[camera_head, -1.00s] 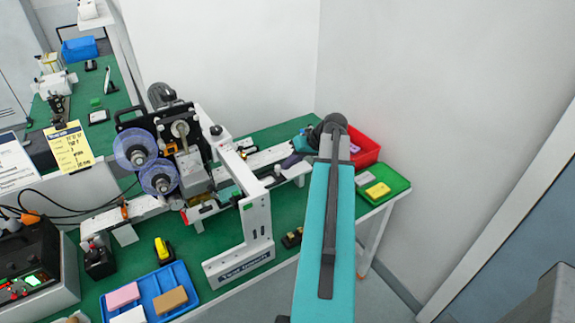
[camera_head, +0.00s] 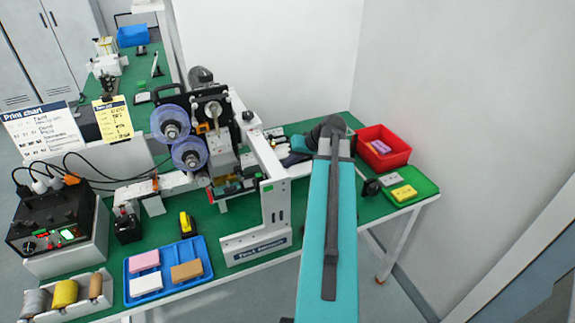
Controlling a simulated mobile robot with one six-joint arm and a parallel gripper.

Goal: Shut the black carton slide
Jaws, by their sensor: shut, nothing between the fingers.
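I cannot pick out the black carton slide for sure. The coder machine (camera_head: 215,118), with two clear purple-blue reels, stands at the middle of the green bench. A dark part (camera_head: 229,188) sits low under its head, but I cannot tell whether it is the slide. My teal arm rises in front and bends at the dark elbow beside the red bin. Beyond it, my gripper (camera_head: 289,160) shows only as a small dark end above the white rail, right of the machine. It is shut and empty, apart from the machine's head.
A red bin (camera_head: 399,160) and a green tray (camera_head: 427,187) lie at the bench's right end. A blue tray of blocks (camera_head: 205,252), a yellow-black tool (camera_head: 187,223) and a control box (camera_head: 60,215) are at left. A white frame (camera_head: 272,205) stands before the rail.

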